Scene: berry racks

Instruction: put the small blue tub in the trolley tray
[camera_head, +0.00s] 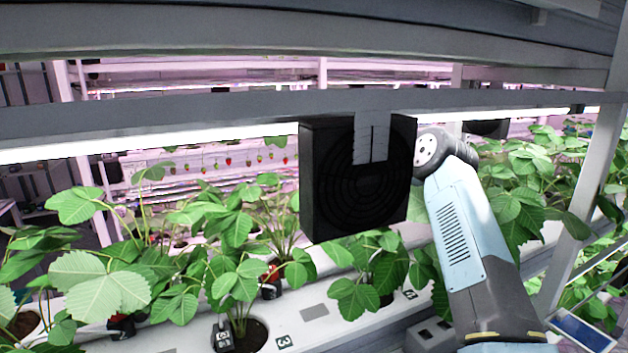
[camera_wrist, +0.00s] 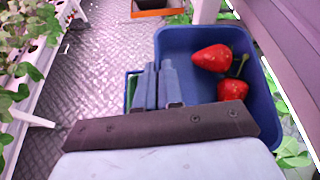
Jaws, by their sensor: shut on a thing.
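The small blue tub (camera_wrist: 262,95) is in the wrist view, right of centre, with two red strawberries (camera_wrist: 212,58) inside. My gripper (camera_wrist: 159,70) is shut on the tub's left wall, one finger on each side of it. The tub looks roughly level, and its near edge is hidden behind my gripper's body. The head view shows my arm at the right, but neither my gripper nor the tub. I cannot make out the trolley tray for certain; an orange-edged tray or box (camera_wrist: 158,12) shows in part at the top of the wrist view.
Below the tub is a patterned metal floor (camera_wrist: 95,60), with plants along the left. In the head view, a black fan box (camera_head: 325,215) hangs beside my arm, above a white trough (camera_head: 315,312) of strawberry plants.

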